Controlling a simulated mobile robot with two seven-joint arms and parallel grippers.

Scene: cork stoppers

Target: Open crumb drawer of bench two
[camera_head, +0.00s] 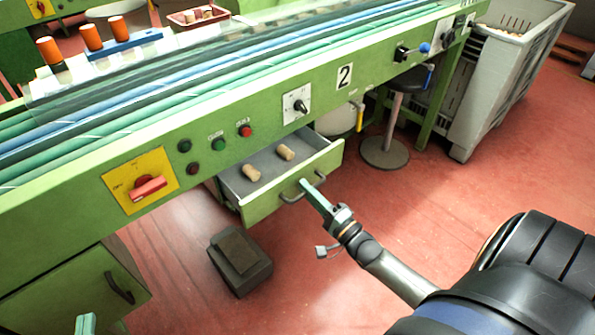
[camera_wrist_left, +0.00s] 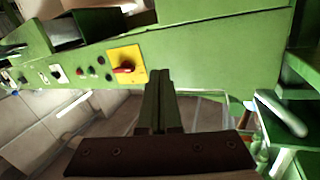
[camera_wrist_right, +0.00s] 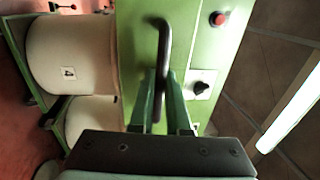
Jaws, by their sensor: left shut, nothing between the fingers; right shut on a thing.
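The green crumb drawer (camera_head: 276,206) under the bench marked "2" is pulled out, and two cork stoppers (camera_head: 252,172) (camera_head: 285,152) lie on its grey floor. My right gripper (camera_head: 306,187) is shut on the dark bar handle (camera_head: 291,197) on the drawer front. In the right wrist view the handle (camera_wrist_right: 162,50) stands between the fingers (camera_wrist_right: 160,82). My left gripper (camera_head: 86,322) is at the bottom left edge of the head view. In the left wrist view its fingers (camera_wrist_left: 161,78) are together and empty, pointing toward the green bench front.
The bench front carries a yellow panel with a red switch (camera_head: 149,187), buttons and a black knob (camera_head: 299,106). A dark pedal box (camera_head: 240,263) is on the red floor. A stool (camera_head: 385,152) and a grey crate (camera_head: 485,105) stand to the right.

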